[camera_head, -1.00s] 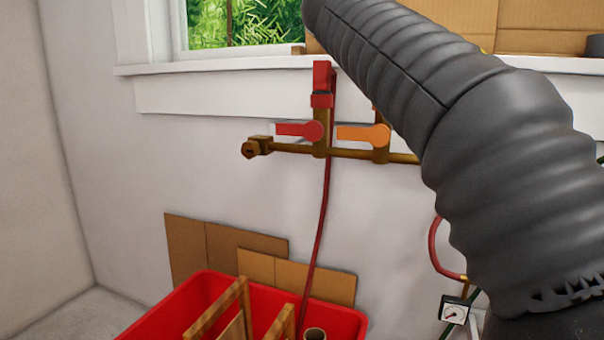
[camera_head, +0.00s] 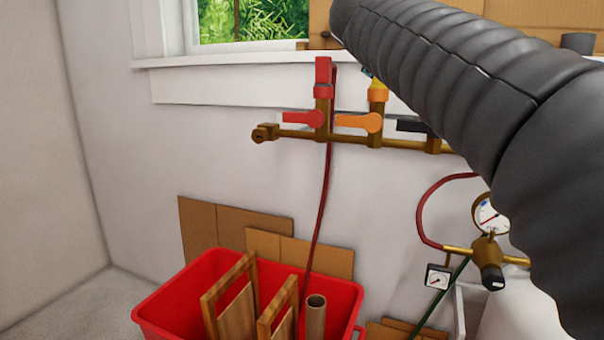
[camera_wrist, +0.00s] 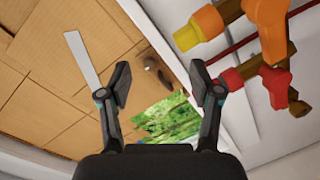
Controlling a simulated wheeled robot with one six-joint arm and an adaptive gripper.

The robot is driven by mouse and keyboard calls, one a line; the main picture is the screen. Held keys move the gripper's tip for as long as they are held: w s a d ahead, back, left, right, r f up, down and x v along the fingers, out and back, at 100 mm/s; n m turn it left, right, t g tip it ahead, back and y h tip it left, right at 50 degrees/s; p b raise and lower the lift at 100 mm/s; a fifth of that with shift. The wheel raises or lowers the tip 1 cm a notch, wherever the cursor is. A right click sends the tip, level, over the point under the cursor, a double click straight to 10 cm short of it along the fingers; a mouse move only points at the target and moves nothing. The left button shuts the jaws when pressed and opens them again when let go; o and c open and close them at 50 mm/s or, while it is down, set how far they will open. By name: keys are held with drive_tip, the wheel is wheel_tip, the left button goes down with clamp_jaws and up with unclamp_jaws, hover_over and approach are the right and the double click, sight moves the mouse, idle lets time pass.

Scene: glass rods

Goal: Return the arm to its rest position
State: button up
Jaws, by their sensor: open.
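My gripper (camera_wrist: 160,88) is open and empty in the wrist view, its two fingers spread apart. Past the fingertips are a cardboard surface (camera_wrist: 45,60), the window (camera_wrist: 168,125) and the valves on the wall. In the head view my ribbed grey arm covers the upper right and reaches up toward the window (camera_head: 250,20). My gripper is outside the head view.
A brass pipe (camera_head: 285,133) with a red valve handle (camera_head: 303,118) and an orange one (camera_head: 358,122) runs along the wall. A gauge (camera_head: 491,218) stands lower right, beside my arm. A red bin (camera_head: 165,305) holding wooden frames (camera_head: 228,300) is below.

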drive_tip(key=s+f+m+g+y+p, duration=0.3)
drive_tip(key=s+f+g, duration=0.2)
drive_tip(key=s+f, duration=1)
drive_tip(key=s+f+m+g+y+p, duration=0.3)
drive_tip(key=s+f, duration=1.3)
drive_tip(key=f, duration=0.8)
drive_tip(key=shift+d+m+g, duration=0.3)
drive_tip(key=shift+m+g, duration=0.2)
drive_tip(key=shift+g, duration=0.4)
